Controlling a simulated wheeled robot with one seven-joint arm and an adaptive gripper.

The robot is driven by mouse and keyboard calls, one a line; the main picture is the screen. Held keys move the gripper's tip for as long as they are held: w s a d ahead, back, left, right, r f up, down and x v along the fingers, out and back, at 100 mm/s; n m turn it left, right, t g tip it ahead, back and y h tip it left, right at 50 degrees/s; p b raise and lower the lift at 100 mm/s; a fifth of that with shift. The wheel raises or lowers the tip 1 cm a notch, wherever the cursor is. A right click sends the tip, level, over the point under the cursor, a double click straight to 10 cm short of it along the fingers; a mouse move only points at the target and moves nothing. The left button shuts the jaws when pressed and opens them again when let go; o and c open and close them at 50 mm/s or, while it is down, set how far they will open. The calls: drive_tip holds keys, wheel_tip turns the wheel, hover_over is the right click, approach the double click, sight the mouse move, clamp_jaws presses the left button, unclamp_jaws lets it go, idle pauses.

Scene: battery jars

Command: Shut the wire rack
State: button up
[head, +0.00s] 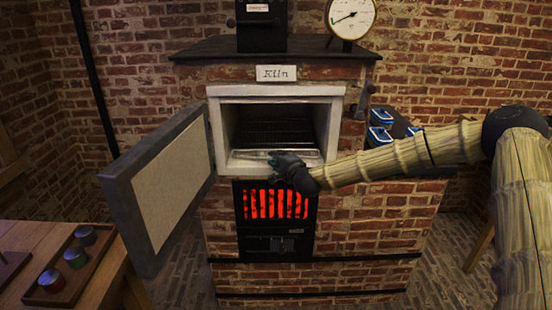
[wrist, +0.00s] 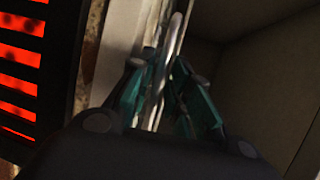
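The wire rack (head: 262,154) lies level in the opening of the brick kiln (head: 366,210), its pale front bar at the lower front edge. Its dark wires run back into the shadowed chamber. My gripper (head: 276,158) is at the rack's front, right of the middle, and hides part of it. In the wrist view, the rack's silvery bar (wrist: 174,42) passes between the fingertips of my gripper (wrist: 167,62), which are close in on both sides of it. The gripper looks shut on the bar. The chamber behind looks empty.
The kiln door (head: 165,190) stands wide open to the left. Below the opening is a glowing fire grate (head: 272,204). A wooden table with a tray of small jars (head: 75,257) is at lower left. Blue-edged containers (head: 381,117) stand right of the kiln, behind my arm.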

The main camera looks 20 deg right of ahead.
drive_tip(key=shift+w+a+f, duration=0.1)
drive_tip(key=shift+w, duration=0.45)
clamp_jaws()
drive_tip(key=shift+w+d+f+b, duration=0.15)
drive_tip(key=shift+w+d+b, duration=0.15)
drive_tip(key=shift+w+b, duration=0.5)
drive_tip(key=shift+w+d, duration=0.1)
drive_tip(key=shift+w, duration=0.2)
drive_tip(key=shift+r, duration=0.25)
